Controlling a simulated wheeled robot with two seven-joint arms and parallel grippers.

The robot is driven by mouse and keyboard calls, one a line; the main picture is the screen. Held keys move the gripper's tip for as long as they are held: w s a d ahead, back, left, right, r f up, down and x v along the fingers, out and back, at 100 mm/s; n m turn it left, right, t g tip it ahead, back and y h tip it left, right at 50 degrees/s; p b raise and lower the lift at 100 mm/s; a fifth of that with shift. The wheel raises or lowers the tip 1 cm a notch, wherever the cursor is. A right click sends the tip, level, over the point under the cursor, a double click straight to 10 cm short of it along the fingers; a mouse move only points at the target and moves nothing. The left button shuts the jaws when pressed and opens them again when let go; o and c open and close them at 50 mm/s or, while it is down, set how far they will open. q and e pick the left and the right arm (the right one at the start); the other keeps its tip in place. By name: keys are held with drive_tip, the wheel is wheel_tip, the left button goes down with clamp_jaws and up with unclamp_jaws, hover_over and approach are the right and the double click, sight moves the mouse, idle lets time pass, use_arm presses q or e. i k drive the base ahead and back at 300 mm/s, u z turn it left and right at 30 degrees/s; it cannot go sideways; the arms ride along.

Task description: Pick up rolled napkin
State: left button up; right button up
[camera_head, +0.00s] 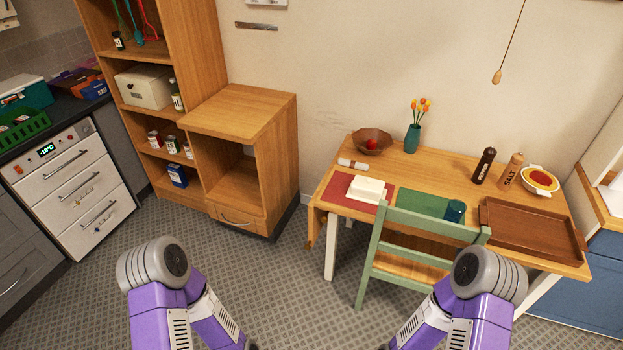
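The rolled napkin (353,164) looks like a small white roll with a reddish-brown band.
A green chair (412,222) stands at the table's front. The table also bears white stacked items (367,188), a green placemat (428,203), a dark cup (455,210), a brown tray (520,228), a vase (412,138) and shakers. A wooden cabinet (240,110) stands left; floor between is clear.

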sight(354, 165)
drive_tip(key=u, duration=0.75)
drive_tip(key=i, duration=0.8)
drive_tip(key=u, duration=0.55)
drive_tip(key=i, duration=1.35)
drive_tip(key=z, duration=1.45)
drive_tip(key=i, duration=1.05)
drive_tip(key=z, duration=0.3)
